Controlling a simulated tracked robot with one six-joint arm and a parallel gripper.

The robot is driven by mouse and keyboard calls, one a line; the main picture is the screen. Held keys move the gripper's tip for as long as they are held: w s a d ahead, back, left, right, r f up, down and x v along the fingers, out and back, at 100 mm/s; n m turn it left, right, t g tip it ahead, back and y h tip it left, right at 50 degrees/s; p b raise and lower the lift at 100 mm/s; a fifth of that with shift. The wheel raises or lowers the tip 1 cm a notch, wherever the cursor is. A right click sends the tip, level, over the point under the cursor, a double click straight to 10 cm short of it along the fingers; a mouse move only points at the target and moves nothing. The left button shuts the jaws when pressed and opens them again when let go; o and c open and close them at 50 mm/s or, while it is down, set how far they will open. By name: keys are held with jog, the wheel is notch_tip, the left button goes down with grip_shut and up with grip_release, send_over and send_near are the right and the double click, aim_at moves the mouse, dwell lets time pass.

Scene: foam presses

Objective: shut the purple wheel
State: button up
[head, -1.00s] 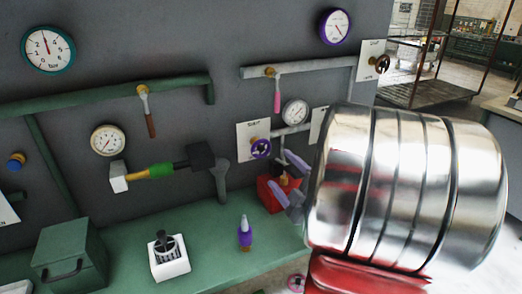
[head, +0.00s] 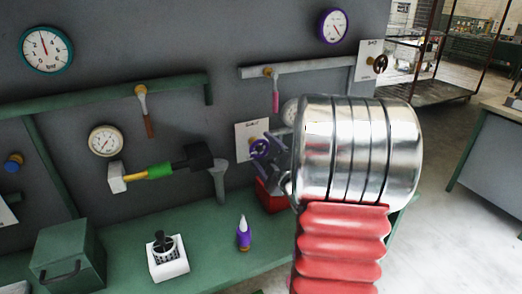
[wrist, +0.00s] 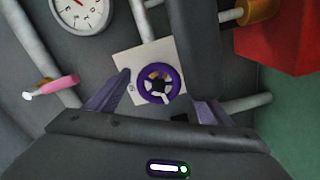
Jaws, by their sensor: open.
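The purple wheel (head: 260,149) is a small handwheel in front of a white label plate (head: 243,130) on the grey wall. In the wrist view the purple wheel (wrist: 159,84) shows face-on, with pale spokes, between and beyond my fingertips. My gripper (head: 268,150) is open, its purple-grey fingers close to the wheel in the head view. In the wrist view my gripper (wrist: 160,84) has one finger on either side of the wheel. I cannot tell whether either finger touches it.
A red box (head: 271,196) sits on the green bench (head: 215,235) below the wheel. A white gauge (wrist: 82,12) and a pink-handled lever (wrist: 58,86) are nearby. Another wheel (head: 380,63) is at upper right.

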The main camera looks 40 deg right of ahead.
jog(key=shift+x, duration=1.05)
jog(key=shift+c, duration=0.7)
jog(key=c, duration=0.9)
